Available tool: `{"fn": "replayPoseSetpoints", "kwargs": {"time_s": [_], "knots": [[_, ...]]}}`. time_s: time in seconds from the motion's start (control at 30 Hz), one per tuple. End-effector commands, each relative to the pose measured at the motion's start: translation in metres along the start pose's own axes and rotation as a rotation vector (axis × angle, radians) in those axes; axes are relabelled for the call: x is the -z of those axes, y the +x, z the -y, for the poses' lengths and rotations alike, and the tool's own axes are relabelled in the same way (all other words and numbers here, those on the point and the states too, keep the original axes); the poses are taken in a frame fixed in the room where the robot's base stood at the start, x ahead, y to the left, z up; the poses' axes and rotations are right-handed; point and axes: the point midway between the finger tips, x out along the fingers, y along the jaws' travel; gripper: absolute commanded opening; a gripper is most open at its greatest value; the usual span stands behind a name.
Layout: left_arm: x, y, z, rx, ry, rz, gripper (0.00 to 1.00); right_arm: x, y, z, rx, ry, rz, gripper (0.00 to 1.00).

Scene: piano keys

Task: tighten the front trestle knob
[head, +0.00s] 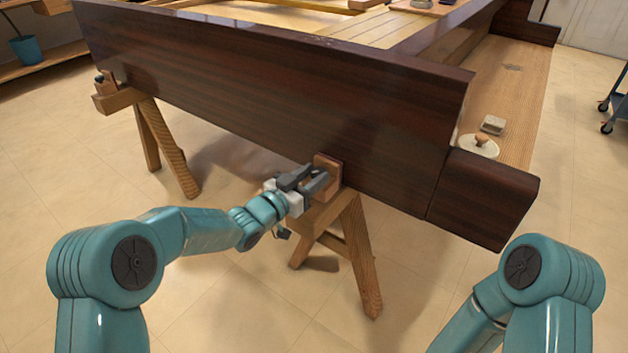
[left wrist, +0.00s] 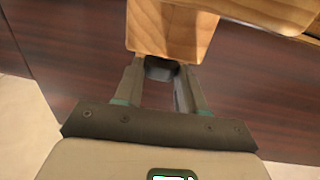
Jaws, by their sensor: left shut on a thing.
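The front trestle (head: 358,250) is light wood and stands under the near corner of the dark piano case (head: 290,110). A wooden block (head: 328,163) on it rests against the case side. My left gripper (head: 316,182) is at this block, its fingers covering the knob in the head view. In the left wrist view, the dark knob (left wrist: 160,68) sits between the fingertips, just below a pale wood piece (left wrist: 172,28). The gripper is shut on the knob. My right arm shows at the lower right, but its gripper is out of view.
A second trestle (head: 160,145) with a similar block and a dark knob (head: 101,78) supports the case at the left. The tiled floor in front is clear.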

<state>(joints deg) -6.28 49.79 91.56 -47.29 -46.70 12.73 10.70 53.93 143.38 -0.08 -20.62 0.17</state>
Motion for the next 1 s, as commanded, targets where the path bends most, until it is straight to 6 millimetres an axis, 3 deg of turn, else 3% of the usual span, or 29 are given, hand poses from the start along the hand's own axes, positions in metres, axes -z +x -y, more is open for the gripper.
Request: {"fn": "replayPoseSetpoints", "kwargs": {"time_s": [0.33, 0.63, 1.0], "knots": [[0.004, 0.001, 0.011, -0.314, 0.002, -0.001, 0.09, -0.006, -0.037, 0.017, 0.002, -0.018, 0.015, 0.43], [0.0, 0.003, 0.013, -0.491, 0.002, -0.002, 0.09, -0.006, -0.037, 0.017, 0.002, -0.017, 0.015, 0.43], [0.002, 0.004, 0.013, -0.585, 0.001, -0.004, 0.09, -0.006, -0.034, 0.016, 0.002, -0.017, 0.015, 0.43]]}}
